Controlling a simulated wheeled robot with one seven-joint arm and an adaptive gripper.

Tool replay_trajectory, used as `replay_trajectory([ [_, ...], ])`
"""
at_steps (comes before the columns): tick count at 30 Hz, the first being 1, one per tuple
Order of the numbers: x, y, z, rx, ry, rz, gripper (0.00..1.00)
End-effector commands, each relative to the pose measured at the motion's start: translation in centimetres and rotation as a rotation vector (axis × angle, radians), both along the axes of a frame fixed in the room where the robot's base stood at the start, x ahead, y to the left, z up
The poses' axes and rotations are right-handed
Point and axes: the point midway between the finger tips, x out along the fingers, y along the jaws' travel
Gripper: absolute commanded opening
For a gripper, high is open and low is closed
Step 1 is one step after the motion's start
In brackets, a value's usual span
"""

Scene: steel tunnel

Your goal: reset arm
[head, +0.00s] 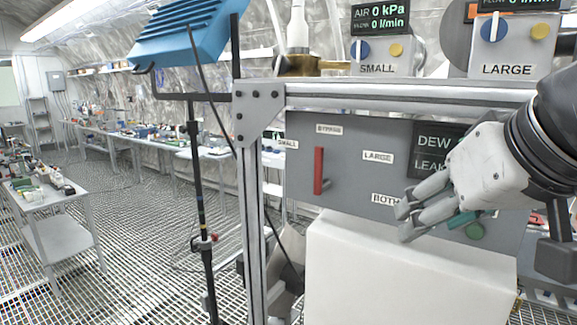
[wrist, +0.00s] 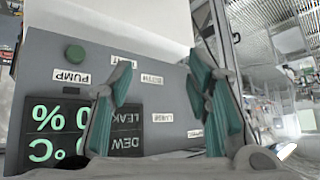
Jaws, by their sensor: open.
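My gripper (head: 412,217) is open and empty in the head view, in front of the lower right part of a grey control panel (head: 350,143). In the wrist view my gripper (wrist: 162,78) shows its two teal-padded fingers spread apart, with the panel (wrist: 150,55) behind them, seen upside down. A red lever (head: 319,170) stands upright on the panel, left of my gripper and apart from it. A green button (head: 474,231) sits just below my gripper; it also shows in the wrist view (wrist: 74,55). My gripper partly hides the display (head: 436,140) reading DEW and LEAK.
A white box-like block (head: 390,262) stands below the panel. Blue knobs (head: 360,50) and yellow buttons sit on the SMALL and LARGE boxes above the metal frame (head: 400,95). A black pole (head: 198,200) carries a blue lamp-like box (head: 185,35). Open grating floor lies left.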

Motion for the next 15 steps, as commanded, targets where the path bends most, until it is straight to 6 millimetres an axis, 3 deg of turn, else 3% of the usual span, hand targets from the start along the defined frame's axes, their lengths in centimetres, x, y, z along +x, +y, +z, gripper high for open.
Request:
replay_trajectory([
  [1,-1.0,-0.5,-2.5,-0.009,0.053,-0.012,0.45],
  [3,-2.2,-1.0,-5.4,-0.024,0.115,-0.025,0.45],
  [9,-6.2,-2.3,-12.5,-0.054,0.275,-0.057,0.45],
  [15,-0.8,-2.2,-15.5,-0.053,0.262,-0.054,0.45],
])
